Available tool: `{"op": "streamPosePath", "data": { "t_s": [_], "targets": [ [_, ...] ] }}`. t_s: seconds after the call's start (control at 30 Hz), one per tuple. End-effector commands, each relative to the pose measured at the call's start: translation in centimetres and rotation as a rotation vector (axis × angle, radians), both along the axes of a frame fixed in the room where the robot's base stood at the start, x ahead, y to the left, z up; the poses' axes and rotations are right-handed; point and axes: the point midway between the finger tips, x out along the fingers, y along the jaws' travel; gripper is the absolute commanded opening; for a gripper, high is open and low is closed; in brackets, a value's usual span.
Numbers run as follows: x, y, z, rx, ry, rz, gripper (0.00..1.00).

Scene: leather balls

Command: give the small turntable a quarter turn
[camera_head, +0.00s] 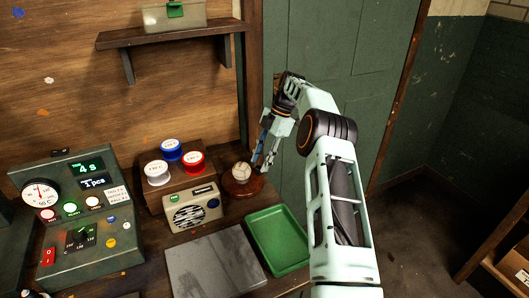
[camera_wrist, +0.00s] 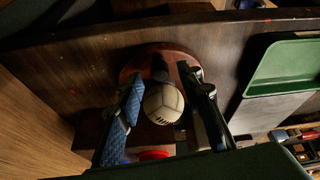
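The small turntable (camera_head: 236,191) is a round reddish-brown disc on the bench, right of the radio-like box. A pale stitched ball (camera_head: 242,171) sits on it. My gripper (camera_head: 261,164) reaches down at the turntable's right side. In the wrist view, the turntable (camera_wrist: 138,62) shows behind the ball (camera_wrist: 164,103). There my gripper's (camera_wrist: 162,75) fingers stand apart, one on each side of the ball, with nothing clearly held between them. Whether a fingertip touches the turntable's rim cannot be told. A small dark shape stands on the disc between the fingers.
A beige speaker box (camera_head: 193,209) stands close left of the turntable. A green tray (camera_head: 277,241) and a grey slab (camera_head: 215,264) lie in front. A shelf (camera_head: 175,34) hangs above; a green door is behind.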

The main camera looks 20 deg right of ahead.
Motion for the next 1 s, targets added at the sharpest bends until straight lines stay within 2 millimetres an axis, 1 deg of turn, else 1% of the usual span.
{"op": "streamPosePath", "data": {
  "t_s": [0.03, 0.2, 0.4, 0.7, 1.0],
  "targets": [
    [0.2, -0.4, 0.9, -0.001, -0.005, -0.002, 0.34],
    [0.3, -1.3, 3.1, -0.001, -0.005, -0.002, 0.34],
    [0.5, -1.8, 4.2, 0.001, -0.002, -0.001, 0.34],
    [0.4, -2.1, 5.2, -0.001, -0.002, 0.000, 0.34],
    [0.4, -2.2, 5.3, -0.001, -0.001, 0.000, 0.34]
  ]
}}
